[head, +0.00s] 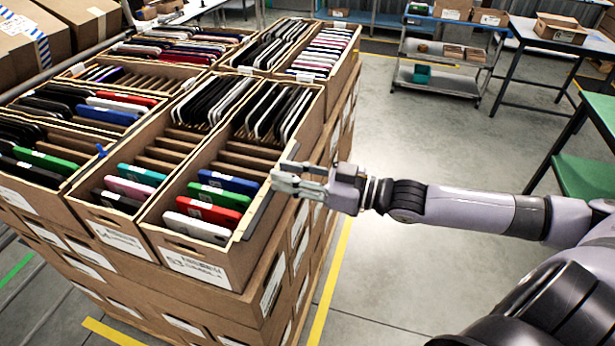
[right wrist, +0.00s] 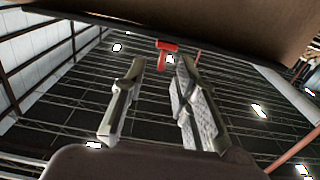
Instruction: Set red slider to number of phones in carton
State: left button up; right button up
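The cartons hold upright, tilted phones in slots. The front right carton (head: 185,255), with a white label, holds a blue phone (head: 228,180), a green phone (head: 212,196), a red phone (head: 213,211) and a white phone (head: 196,228), plus several dark and white ones behind. A dark strip (head: 262,215) runs along its right rim. My right gripper (head: 278,178) is at that rim. In the right wrist view, its fingers (right wrist: 158,75) are apart with nothing between them. A red T-shaped piece, apparently the slider (right wrist: 165,47), shows beyond the fingertips under a brown edge. My left gripper is not seen.
More phone cartons adjoin on the left (head: 45,150) and behind (head: 320,50), on a tall carton stack. A metal cart (head: 437,80) and tables stand at the back right. Open floor (head: 420,150) lies right of the stack.

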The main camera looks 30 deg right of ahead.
jog(key=shift+v, duration=2.15)
